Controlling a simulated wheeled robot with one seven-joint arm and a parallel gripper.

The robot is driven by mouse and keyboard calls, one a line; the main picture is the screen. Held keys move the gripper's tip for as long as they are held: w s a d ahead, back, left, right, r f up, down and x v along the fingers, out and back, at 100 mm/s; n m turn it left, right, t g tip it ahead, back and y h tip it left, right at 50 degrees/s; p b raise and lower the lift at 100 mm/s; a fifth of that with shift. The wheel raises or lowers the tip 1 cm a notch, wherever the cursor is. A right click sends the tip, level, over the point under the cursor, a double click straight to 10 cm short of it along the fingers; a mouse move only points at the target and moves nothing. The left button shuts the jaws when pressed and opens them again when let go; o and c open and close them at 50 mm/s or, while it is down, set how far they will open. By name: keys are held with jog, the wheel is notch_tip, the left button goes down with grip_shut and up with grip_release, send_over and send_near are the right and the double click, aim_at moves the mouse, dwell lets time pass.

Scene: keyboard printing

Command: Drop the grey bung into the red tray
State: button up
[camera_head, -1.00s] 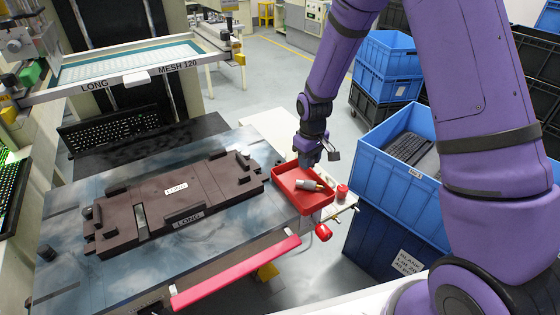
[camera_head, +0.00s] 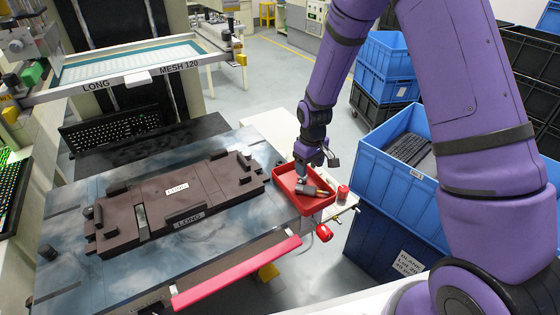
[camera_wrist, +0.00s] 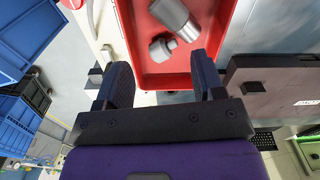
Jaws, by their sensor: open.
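The red tray (camera_head: 284,184) sits at the right end of the blue-grey table, and its floor also shows in the wrist view (camera_wrist: 205,62). My gripper (camera_head: 306,166) is above the tray; in the wrist view its two dark fingers (camera_wrist: 163,68) are apart with nothing between them. The small grey bung (camera_wrist: 162,47) is just beyond the fingertips, clear of both, against the tray floor. In the head view it shows as a small pale piece (camera_head: 302,180) below my gripper. A silver cylinder (camera_wrist: 176,15) lies in the tray beside it.
A dark brown fixture (camera_head: 205,190) marked LONG lies on the table left of the tray. A red-capped item (camera_head: 343,191) stands right of the tray. Blue crates (camera_head: 375,160) stand further right. A pink-red bar (camera_head: 235,272) runs along the table's front.

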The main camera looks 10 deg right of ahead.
notch_tip(320, 180, up, 11)
dwell(0.5)
jog(key=shift+f, duration=0.1)
jog(key=s+d+r+m+t, duration=0.1)
jog(key=s+d+r, duration=0.1)
jog(key=s+r, duration=0.5)
jog(key=s+d+r+m+t, duration=0.15)
jog(key=s+r, duration=0.25)
jog(key=r, duration=0.7)
jog(key=s+d+r+m+t, duration=0.1)
jog(key=s+r, duration=0.2)
jog(key=s, duration=0.6)
jog(key=s+d+r+m+t, duration=0.1)
jog(key=s+r, duration=0.3)
jog(key=s, duration=0.5)
jog(key=shift+s+d+r+m+t, duration=0.15)
jog(key=shift+d+r+m+t, duration=0.15)
jog(key=shift+d, duration=0.4)
